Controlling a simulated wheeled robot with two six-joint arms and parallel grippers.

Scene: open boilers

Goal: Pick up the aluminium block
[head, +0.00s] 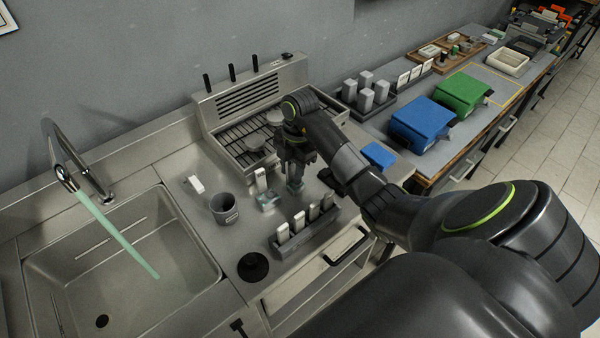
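My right arm reaches in from the lower right. Its gripper (295,176) points down over the steel counter, in front of the grill. A small grey-green block-like piece (295,186) shows right at its fingertips. I cannot tell whether the fingers hold it or only stand around it, nor whether it is the aluminium block. Several grey metal-looking blocks (366,94) stand upright in a dark tray (349,101) behind the arm. My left gripper is not in view.
A rack of upright pale blocks (310,234) stands in front of the gripper. A grey cup (224,208) and a pale upright block (261,179) stand left of it. A sink (120,260) with a tap lies far left. Blue (421,122) and green (462,92) bins stand right.

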